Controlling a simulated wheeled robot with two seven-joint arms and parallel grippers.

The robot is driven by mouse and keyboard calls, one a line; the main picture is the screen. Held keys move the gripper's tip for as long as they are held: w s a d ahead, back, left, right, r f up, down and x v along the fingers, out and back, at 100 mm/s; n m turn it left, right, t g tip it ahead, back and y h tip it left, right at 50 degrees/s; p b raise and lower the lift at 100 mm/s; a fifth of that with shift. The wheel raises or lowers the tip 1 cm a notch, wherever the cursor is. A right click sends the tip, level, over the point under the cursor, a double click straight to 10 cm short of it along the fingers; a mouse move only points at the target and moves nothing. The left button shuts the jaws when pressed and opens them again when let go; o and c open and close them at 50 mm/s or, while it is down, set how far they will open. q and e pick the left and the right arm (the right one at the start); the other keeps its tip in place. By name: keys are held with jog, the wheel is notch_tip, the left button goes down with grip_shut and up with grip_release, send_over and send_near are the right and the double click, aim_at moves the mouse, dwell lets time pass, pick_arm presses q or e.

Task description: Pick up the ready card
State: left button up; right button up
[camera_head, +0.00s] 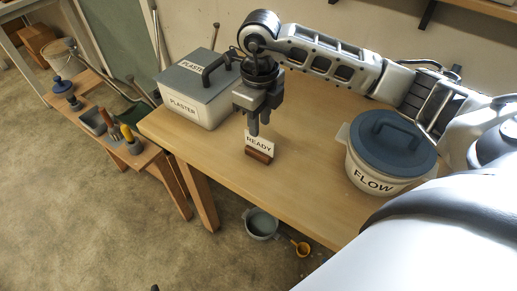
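The ready card (259,142) is a small white card lettered READY. It stands upright in a brown wooden block (259,156) on the wooden table, near the front edge. My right gripper (254,130) points down right at the card's top edge, its fingers just above or behind the card. I see the fingers close together, but whether they are shut, or touch the card, is hard to tell. My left gripper is out of view.
A plaster box (197,92) with a grey handled lid stands left of the gripper. A FLOW tub (391,150) with a blue lid stands at the right. A low bench (139,159) holds several tools at the left. A grey bucket (262,224) and orange scoop (300,248) lie on the floor.

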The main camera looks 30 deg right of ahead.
aim_at(259, 150)
jog(key=shift+s+f+p, duration=0.1)
jog(key=shift+f+p, duration=0.5)
jog(key=shift+f, duration=2.95)
jog(key=shift+a, duration=0.1)
jog(key=c, duration=0.6)
